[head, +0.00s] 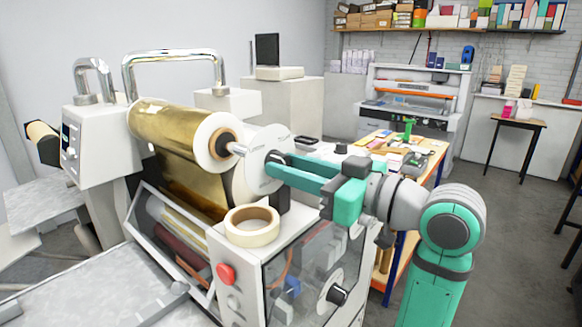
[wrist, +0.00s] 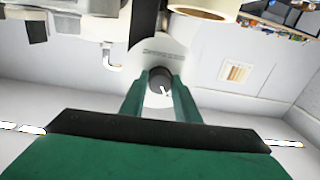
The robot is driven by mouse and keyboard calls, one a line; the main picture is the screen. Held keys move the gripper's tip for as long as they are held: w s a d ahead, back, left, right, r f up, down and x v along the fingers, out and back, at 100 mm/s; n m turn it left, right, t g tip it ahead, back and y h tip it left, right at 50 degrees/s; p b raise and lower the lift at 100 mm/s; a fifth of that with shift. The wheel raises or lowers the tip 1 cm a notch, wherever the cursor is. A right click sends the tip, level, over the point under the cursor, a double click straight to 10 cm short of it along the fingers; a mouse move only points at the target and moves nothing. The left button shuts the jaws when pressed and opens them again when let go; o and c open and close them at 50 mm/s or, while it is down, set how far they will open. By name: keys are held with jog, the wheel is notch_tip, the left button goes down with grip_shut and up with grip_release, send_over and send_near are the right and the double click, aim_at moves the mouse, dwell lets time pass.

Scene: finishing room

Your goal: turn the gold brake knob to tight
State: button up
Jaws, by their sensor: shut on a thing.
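The gold brake knob (wrist: 160,78) is a dark round knob in front of a white dial disc (wrist: 158,52). A small white mark shows on the knob's lower right in the wrist view. The lettering on the disc is too small to read. The disc also shows in the head view (head: 256,148), at the near end of the gold foil roll (head: 170,128). My gripper (head: 272,166) reaches it from the right, with its green fingers shut on the knob's two sides (wrist: 159,86).
A tape roll (head: 252,226) lies on the machine's white housing, just below my fingers. A red button (head: 225,273) and a second dark knob (head: 337,295) are on the housing. A cluttered workbench (head: 436,160) stands behind my arm. Open floor lies to the right.

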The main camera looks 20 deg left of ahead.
jog(key=shift+s+m+t, duration=0.15)
jog(key=shift+m+t, duration=0.15)
jog(key=shift+m, duration=8)
jog(key=o, duration=1)
jog(key=shift+o, duration=0.2)
jog(key=v, duration=1)
jog(key=shift+s+d, duration=0.15)
jog(key=shift+d, duration=0.25)
